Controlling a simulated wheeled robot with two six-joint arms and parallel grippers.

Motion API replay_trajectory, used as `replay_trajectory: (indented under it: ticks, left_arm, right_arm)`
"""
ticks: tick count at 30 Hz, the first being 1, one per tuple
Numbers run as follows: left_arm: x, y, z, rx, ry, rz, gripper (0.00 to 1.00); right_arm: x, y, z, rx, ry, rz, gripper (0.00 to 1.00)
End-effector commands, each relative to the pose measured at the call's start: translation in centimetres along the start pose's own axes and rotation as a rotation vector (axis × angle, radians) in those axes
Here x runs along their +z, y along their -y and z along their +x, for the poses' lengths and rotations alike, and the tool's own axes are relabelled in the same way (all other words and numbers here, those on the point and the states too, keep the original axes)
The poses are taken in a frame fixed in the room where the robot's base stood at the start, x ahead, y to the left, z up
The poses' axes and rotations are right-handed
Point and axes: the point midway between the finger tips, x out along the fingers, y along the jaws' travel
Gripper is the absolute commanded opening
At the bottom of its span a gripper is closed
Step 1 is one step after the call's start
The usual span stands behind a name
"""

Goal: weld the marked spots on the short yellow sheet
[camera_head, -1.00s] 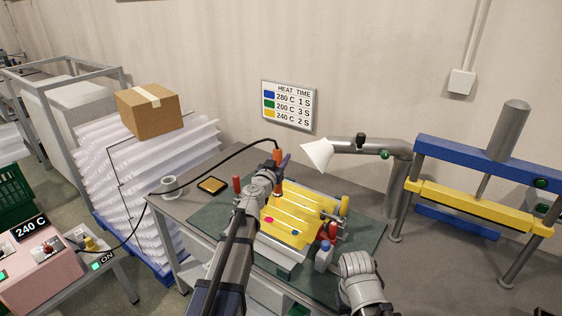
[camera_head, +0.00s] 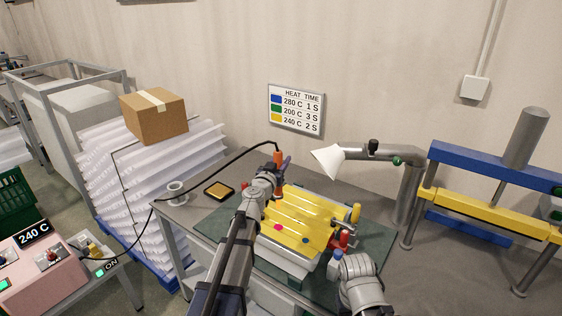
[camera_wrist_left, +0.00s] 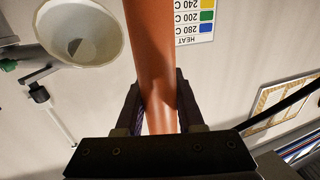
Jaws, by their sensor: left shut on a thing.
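The short yellow corrugated sheet (camera_head: 300,215) lies on a pale fixture on the bench. A magenta spot (camera_head: 277,227) and a blue spot (camera_head: 306,240) show on its near part. My left gripper (camera_head: 277,168) is shut on the orange handle (camera_head: 278,156) of a corded tool, above the sheet's far left corner. The orange handle (camera_wrist_left: 152,60) also stands between both fingers in the left wrist view; the tool's tip is hidden. My right arm's wrist is at the sheet's near right; its gripper (camera_head: 350,268) is too unclear to read.
The pink power unit (camera_head: 35,265) reads 240 C, and a label beside it reads ON. The wall chart (camera_head: 296,108) lists yellow as 240 C, 2 S. A lamp-like cone (camera_head: 327,160) hangs behind the sheet. Red-handled clamps (camera_head: 344,238) flank its right end. A black cord crosses left.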

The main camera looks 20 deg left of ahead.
Motion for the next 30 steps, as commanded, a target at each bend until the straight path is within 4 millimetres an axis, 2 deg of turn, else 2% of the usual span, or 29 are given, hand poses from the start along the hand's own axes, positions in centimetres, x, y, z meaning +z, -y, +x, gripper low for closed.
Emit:
replay_trajectory:
  ticks: [1,21,30]
  left_arm:
    - [0.9,0.0,0.0,0.0,0.0,0.0,0.0]
    - [8.3,0.0,0.0,0.0,0.0,0.0,0.0]
    - [9.0,0.0,0.0,0.0,0.0,0.0,0.0]
  right_arm:
    - [-0.1,0.1,0.9,0.0,0.0,0.0,0.0]
    - [-0.5,0.8,8.2,0.0,0.0,0.0,0.0]
    - [-0.5,0.9,8.9,0.0,0.0,0.0,0.0]
